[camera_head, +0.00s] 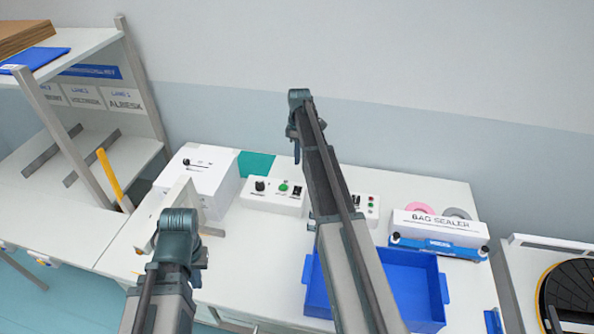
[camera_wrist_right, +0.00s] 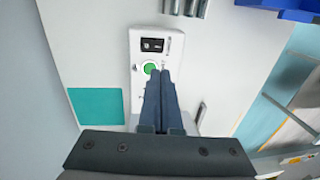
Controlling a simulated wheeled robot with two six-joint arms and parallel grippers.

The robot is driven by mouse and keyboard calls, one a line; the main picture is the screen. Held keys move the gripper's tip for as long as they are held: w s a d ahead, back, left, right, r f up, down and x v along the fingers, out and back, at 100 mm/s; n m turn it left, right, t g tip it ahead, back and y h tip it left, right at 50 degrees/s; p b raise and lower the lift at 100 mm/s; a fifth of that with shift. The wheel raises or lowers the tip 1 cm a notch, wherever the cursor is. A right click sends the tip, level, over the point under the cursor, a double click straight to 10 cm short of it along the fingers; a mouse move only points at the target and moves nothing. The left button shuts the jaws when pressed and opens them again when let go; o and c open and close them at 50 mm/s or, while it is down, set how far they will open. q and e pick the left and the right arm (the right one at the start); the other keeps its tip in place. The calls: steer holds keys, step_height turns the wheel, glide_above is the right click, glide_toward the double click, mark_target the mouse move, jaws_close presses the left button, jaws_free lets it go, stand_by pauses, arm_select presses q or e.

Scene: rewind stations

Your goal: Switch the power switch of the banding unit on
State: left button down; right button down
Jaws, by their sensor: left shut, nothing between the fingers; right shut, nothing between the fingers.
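A white control box (camera_head: 272,203) stands on the bench with a black knob, a green button (camera_head: 283,188) and a black rocker switch (camera_head: 297,191). In the right wrist view the rocker switch (camera_wrist_right: 152,45) lies just beyond the green button (camera_wrist_right: 149,68); its position and the small labels are unreadable. My right gripper (camera_head: 296,155) is shut and empty, above the box; in its wrist view the fingertips (camera_wrist_right: 164,72) overlap the green button's edge, and contact cannot be told. My left gripper (camera_head: 201,260) is shut and empty, low at the left front of the bench.
A white machine (camera_head: 205,170) stands left of the box, beside a teal patch (camera_head: 256,164). A second control box (camera_head: 371,207) is partly hidden by my right arm. A blue bin (camera_head: 418,275) and a bag sealer (camera_head: 440,225) are right. A shelf (camera_head: 85,140) stands left.

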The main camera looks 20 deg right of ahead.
mark_target(296, 192)
steer(key=f+b, duration=0.4)
steer(key=s+f+b, duration=0.1)
steer(key=f+b, duration=0.3)
steer(key=f, duration=0.1)
steer(key=a+f+b, duration=0.1)
steer(key=f+b, duration=0.3)
steer(key=b, duration=0.1)
steer(key=shift+s+f, duration=0.15)
steer(key=shift+f, duration=0.1)
steer(key=shift+s+a+f, duration=0.1)
steer(key=shift+s+f, duration=0.1)
steer(key=shift+f, duration=0.05)
steer(key=shift+r, duration=0.1)
steer(key=shift+w, duration=0.2)
steer(key=shift+w+d+r, duration=0.2)
steer(key=shift+w+d, duration=0.3)
steer(key=shift+r, duration=0.1)
